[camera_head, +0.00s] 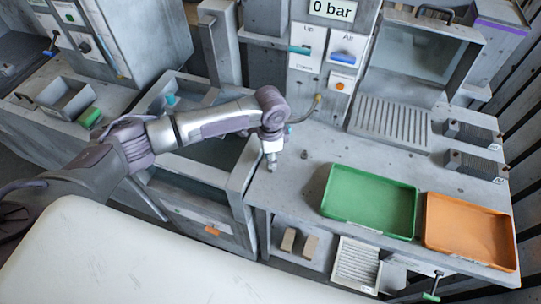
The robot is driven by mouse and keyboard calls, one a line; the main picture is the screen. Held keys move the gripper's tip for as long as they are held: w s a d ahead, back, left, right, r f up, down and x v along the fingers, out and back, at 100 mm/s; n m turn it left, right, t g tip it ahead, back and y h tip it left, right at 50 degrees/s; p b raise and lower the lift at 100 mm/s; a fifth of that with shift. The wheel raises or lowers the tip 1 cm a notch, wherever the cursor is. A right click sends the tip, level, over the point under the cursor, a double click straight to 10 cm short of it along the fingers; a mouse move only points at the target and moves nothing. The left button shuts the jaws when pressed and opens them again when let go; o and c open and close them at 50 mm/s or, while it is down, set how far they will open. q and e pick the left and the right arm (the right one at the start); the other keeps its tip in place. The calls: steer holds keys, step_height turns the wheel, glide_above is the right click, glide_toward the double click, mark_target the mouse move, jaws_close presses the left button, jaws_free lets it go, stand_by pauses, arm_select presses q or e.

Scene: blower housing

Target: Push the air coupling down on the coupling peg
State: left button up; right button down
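My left arm comes in from the left, and its gripper (271,162) points down over the left end of the grey workbench (310,180). The fingertips are small and close together; I cannot tell whether they are shut on anything. A thin hose (300,118) with a yellow end (318,98) runs from below the panel down behind my wrist. I cannot make out the air coupling for certain. A small dark stub (303,154) stands on the bench just right of the gripper; I cannot tell whether it is the coupling peg. My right gripper is not in view.
A display (333,9) reads "0 bar" above a panel with a teal lever (300,50), a blue handle (342,54) and an orange button (341,86). A green tray (370,232) and an orange tray (470,263) occupy the bench's front right. A cabinet with a window (420,50) stands behind.

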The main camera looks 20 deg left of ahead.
arm_select(q)
steer(key=o, duration=0.4)
steer(key=shift+o, duration=0.2)
step_height(320, 180, up, 12)
steer(key=shift+r, duration=0.1)
stand_by(0.5)
